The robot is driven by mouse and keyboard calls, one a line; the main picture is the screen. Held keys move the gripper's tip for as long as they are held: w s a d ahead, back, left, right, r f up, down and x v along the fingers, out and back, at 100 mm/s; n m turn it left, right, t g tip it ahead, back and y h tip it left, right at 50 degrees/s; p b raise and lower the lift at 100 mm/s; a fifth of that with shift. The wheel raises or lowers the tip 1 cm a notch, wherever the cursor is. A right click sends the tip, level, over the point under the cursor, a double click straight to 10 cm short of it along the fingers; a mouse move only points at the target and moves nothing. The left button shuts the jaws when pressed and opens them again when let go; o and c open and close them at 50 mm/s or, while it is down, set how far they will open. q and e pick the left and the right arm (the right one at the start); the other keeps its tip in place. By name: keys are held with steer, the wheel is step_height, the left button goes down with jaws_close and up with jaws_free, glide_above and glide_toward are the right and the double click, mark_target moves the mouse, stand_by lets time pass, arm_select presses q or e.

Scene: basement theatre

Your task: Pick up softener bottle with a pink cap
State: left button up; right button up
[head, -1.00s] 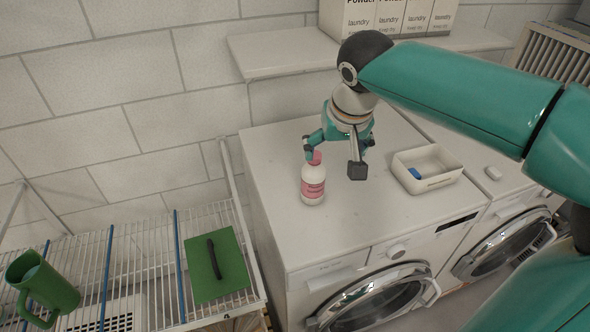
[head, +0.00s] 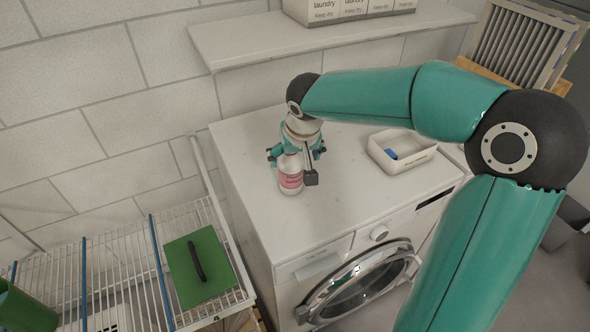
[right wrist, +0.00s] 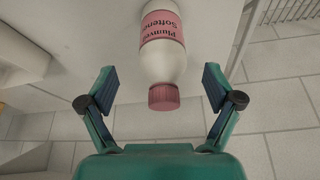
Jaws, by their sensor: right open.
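The softener bottle (head: 290,176) is white with a pink label and stands upright on top of the white washing machine (head: 345,195). In the right wrist view the bottle (right wrist: 162,52) shows its pink cap (right wrist: 163,97) between the two fingers. My right gripper (head: 297,165) is open and hangs over the bottle's top, one finger on each side. In the right wrist view the gripper (right wrist: 160,88) shows gaps between both fingers and the cap. The cap is hidden by the gripper in the head view. My left gripper is not in view.
A white tray (head: 425,152) with a blue item stands on the machine to the right. A shelf (head: 245,45) with laundry boxes (head: 352,8) is above at the back. A wire rack (head: 130,262) with a green case (head: 182,288) and a green jug (head: 22,312) is at left.

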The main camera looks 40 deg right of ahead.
mark_target(292, 164)
steer(key=x, duration=0.3)
steer(key=p+x, duration=0.1)
steer(key=x, duration=0.1)
steer(key=shift+w+d, duration=0.1)
steer(key=shift+w, duration=0.2)
steer(key=shift+r, duration=0.1)
steer(key=c, duration=1.3)
